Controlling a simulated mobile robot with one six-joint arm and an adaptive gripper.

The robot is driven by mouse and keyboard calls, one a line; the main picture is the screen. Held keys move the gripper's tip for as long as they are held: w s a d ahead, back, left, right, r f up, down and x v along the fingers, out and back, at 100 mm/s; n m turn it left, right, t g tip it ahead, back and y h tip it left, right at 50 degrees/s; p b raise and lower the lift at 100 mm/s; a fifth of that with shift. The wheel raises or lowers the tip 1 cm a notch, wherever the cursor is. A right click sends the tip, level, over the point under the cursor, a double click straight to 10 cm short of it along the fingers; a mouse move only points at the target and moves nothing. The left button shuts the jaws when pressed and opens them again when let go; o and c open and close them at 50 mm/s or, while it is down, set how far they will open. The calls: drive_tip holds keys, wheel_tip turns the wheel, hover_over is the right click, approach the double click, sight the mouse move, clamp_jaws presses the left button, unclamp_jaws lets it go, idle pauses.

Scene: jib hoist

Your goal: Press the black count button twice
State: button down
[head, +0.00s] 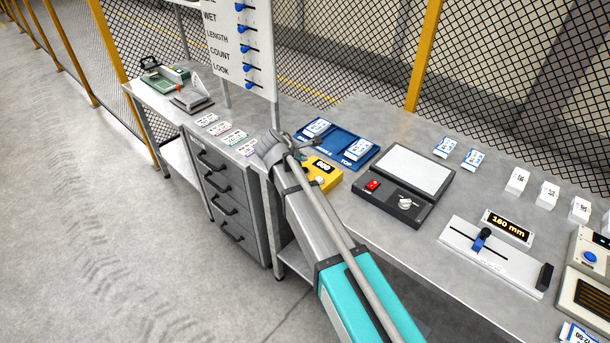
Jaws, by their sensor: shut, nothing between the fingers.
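The yellow counter box (328,171) stands on the bench, just right of my arm's far end. Its black display (322,167) shows digits that look like "000". A small pale round knob (320,180) shows on the box near my arm. I cannot make out the black count button; my arm covers the box's left part. My gripper (318,143) is shut and empty, small and partly hidden by my own wrist. It is near the far side of the yellow box, in front of the blue tray; its height above them is hard to tell.
The blue tray (371,158) holds white-and-blue packs behind the box. A dark device with a pale plate (413,168) and red switch stands to the right. A slide gauge (500,262) is further right. A board with blue sliders (238,45) rises at the back left.

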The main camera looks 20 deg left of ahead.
sight(306, 167)
drive_tip(key=shift+f+b, duration=0.85)
drive_tip(key=shift+f, duration=0.3)
drive_tip(key=shift+f+b, duration=0.9)
idle(1.8)
drive_tip(key=shift+r, duration=0.2)
drive_tip(key=shift+r+p, duration=0.7)
drive_tip(key=shift+p, duration=0.2)
drive_tip(key=shift+r+p, duration=2.5)
idle(0.5)
